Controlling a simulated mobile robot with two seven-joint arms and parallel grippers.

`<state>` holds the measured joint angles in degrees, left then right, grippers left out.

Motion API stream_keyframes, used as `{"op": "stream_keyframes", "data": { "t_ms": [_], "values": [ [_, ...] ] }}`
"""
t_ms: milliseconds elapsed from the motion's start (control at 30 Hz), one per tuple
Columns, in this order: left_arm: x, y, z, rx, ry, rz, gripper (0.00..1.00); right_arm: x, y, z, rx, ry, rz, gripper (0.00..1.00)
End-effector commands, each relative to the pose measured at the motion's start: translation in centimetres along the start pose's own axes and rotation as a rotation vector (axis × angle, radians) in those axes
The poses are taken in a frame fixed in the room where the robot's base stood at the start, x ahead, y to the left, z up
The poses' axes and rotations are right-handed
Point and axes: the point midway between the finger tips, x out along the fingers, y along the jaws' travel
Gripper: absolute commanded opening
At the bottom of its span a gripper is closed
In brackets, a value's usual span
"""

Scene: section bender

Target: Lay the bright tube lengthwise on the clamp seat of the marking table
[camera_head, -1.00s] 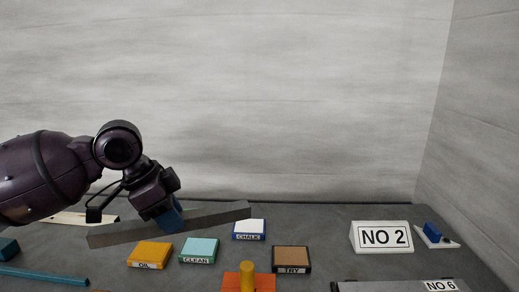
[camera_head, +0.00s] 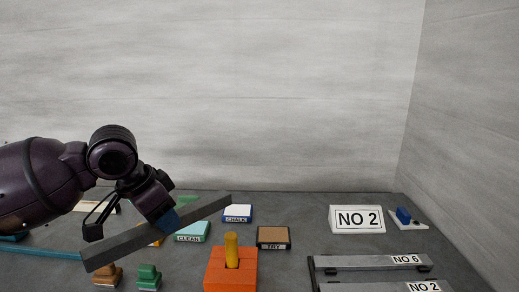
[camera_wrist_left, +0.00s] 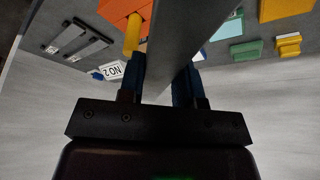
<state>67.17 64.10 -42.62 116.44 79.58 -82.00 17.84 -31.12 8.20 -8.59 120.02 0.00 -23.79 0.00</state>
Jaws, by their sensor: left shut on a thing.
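My left gripper (camera_head: 168,218) comes in from the left, shut on a long grey square-section tube (camera_head: 118,247). It holds the tube near its middle, above the table, slanting from lower left to upper right. In the left wrist view, the blue fingers (camera_wrist_left: 163,84) sit on either side of the tube (camera_wrist_left: 186,30). I cannot tell for sure which part is the clamp seat. An orange block with a yellow peg (camera_head: 218,272) stands at the front middle, apart from the tube. My right gripper is not in view.
Labelled blocks CHALK (camera_head: 238,211), CLEAN (camera_head: 193,230) and TRY (camera_head: 274,236) stand around the tube's right end. A NO 2 sign (camera_head: 357,219) is at the back right. A blue rod (camera_head: 40,251) lies left.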

Motion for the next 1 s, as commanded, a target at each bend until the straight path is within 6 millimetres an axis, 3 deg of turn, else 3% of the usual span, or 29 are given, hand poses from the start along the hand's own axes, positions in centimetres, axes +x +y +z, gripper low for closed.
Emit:
{"op": "stream_keyframes", "data": {
  "t_ms": [333,600,1000],
  "values": [
    [1.3,-0.1,1.7,-0.408,0.004,-0.171,0.00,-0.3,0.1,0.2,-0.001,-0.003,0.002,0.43],
    [4.2,1.8,6.4,-0.695,0.003,-0.287,0.00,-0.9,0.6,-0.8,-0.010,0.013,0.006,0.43],
    [8.0,5.4,12.7,-0.724,0.002,-0.300,0.00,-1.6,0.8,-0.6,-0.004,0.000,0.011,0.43]
  ]
}}
